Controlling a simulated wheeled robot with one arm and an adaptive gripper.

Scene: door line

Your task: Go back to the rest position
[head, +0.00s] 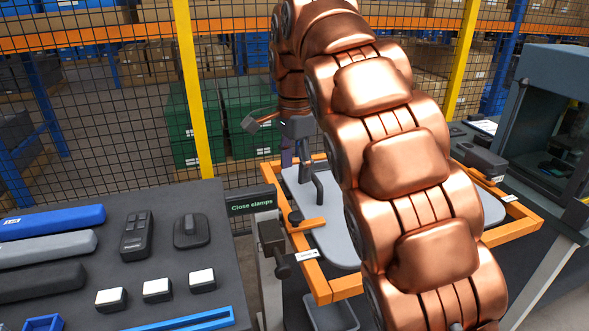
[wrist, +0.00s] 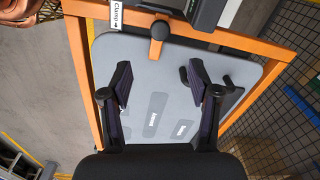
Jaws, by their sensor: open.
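My gripper (wrist: 159,75) is open in the wrist view, its two dark fingers with purple pads apart over a grey panel (wrist: 150,60). Nothing is between the fingers. In the head view my copper arm curves across the middle and covers much of the panel (head: 338,243). My gripper (head: 288,155) is partly hidden there, above the far left part of the panel. A dark handle (wrist: 232,90) stands on the panel, right of the right finger in the wrist view.
An orange frame (head: 345,287) surrounds the panel, with clamps such as the left one (head: 271,238). A dark table (head: 60,285) at left holds bars and small devices. A mesh fence (head: 120,120) with yellow posts stands behind. A grey cabinet (head: 540,110) stands at right.

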